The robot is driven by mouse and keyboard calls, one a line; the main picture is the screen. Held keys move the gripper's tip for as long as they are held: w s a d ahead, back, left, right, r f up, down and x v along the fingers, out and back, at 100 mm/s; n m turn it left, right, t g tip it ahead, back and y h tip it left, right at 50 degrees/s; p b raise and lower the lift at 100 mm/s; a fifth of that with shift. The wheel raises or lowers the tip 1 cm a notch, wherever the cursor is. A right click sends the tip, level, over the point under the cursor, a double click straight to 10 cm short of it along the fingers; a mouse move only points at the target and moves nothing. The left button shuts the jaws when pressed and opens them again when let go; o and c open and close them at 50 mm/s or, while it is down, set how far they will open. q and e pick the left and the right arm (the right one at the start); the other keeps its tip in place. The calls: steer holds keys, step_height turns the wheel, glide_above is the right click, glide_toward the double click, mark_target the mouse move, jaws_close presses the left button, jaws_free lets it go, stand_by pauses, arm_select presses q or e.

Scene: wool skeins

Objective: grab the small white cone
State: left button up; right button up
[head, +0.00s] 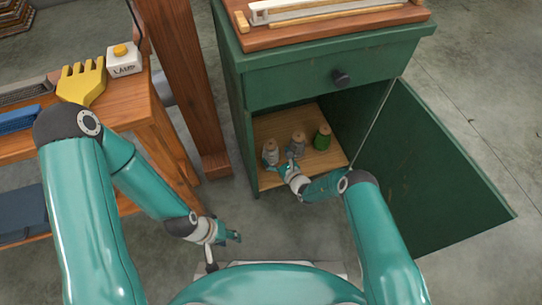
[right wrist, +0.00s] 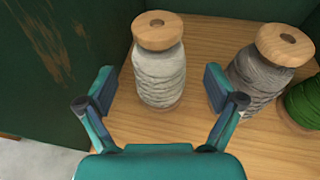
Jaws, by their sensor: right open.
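The small white cone (right wrist: 160,75) is a spool of off-white yarn with a wooden top. It stands upright on the wooden cabinet floor, and in the head view (head: 270,153) it is the leftmost of three cones. My right gripper (right wrist: 160,98) is open, with one finger on each side of the white cone and a gap showing at each side; in the head view (head: 287,170) it reaches into the cabinet opening. I cannot tell whether a finger touches the cone. My left gripper (head: 230,238) hangs empty outside the cabinet, to the left; its jaws are too small to judge.
A grey cone (right wrist: 260,75) stands close right of my right gripper, with a green cone (head: 322,137) beyond it. The green cabinet (head: 320,75) walls in the space; its door (head: 430,170) hangs open at the right. A wooden bench (head: 150,110) stands at the left.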

mark_target(274, 156)
steer(key=w+a+f+b, duration=0.1)
steer(key=w+f+b, duration=0.1)
steer(key=shift+w+a+f+b, duration=0.1)
steer(key=shift+w+a+b, duration=0.2)
steer(key=shift+a+b, duration=0.1)
steer(key=shift+w+a+b, duration=0.2)
steer(key=shift+w+b, duration=0.1)
steer(key=shift+w, duration=0.25)
steer(key=c, duration=1.4)
